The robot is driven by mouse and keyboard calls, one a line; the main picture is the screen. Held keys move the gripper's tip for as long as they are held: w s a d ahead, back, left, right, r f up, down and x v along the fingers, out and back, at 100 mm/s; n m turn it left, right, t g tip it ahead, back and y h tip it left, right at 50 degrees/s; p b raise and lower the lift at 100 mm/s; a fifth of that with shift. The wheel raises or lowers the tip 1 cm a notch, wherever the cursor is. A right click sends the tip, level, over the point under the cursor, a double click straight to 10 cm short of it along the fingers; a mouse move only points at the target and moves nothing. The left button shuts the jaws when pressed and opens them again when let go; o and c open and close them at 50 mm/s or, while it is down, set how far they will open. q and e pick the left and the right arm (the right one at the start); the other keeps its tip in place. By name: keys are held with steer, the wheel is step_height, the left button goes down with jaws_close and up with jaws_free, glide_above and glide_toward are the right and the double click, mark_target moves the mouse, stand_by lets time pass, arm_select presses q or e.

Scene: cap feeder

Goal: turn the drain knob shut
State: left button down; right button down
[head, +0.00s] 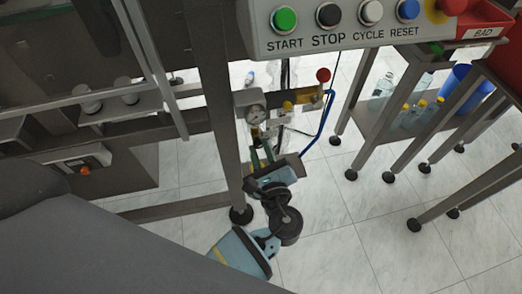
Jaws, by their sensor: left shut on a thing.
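An air unit with a round pressure gauge (256,114) hangs on the machine frame, left of the middle in the head view. It has a yellow part, a red ball-ended lever (323,75) and a blue hose. My left gripper (262,152) reaches up to the underside of the unit, below the gauge. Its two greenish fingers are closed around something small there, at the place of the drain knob. The knob itself is mostly hidden between the fingers, and its turn angle cannot be told. My right gripper is out of view.
A control panel (345,45) with START, STOP, CYCLE and RESET buttons overhangs the top. A steel post (215,105) stands close left of the gripper. A shelf with bottles (408,113) and a blue bin (468,88) stands right. Tiled floor is open below right.

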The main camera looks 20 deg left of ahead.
arm_select(q)
steer(key=n, duration=0.2)
steer(key=shift+n+b, duration=0.35)
steer(key=shift+n, duration=0.05)
steer(key=n+b, duration=0.1)
steer(key=n, duration=0.1)
steer(key=shift+n, duration=0.3)
steer(key=n+b, duration=0.1)
steer(key=n, duration=0.2)
steer(key=shift+n+b, duration=0.3)
steer(key=shift+b, duration=0.05)
steer(key=shift+n+h+b, duration=0.3)
steer(key=shift+n+b, duration=0.1)
steer(key=shift+n, duration=0.4)
steer(key=shift+r, duration=0.1)
steer(key=c, duration=1.2)
jaws_free()
steer(key=shift+c, duration=0.2)
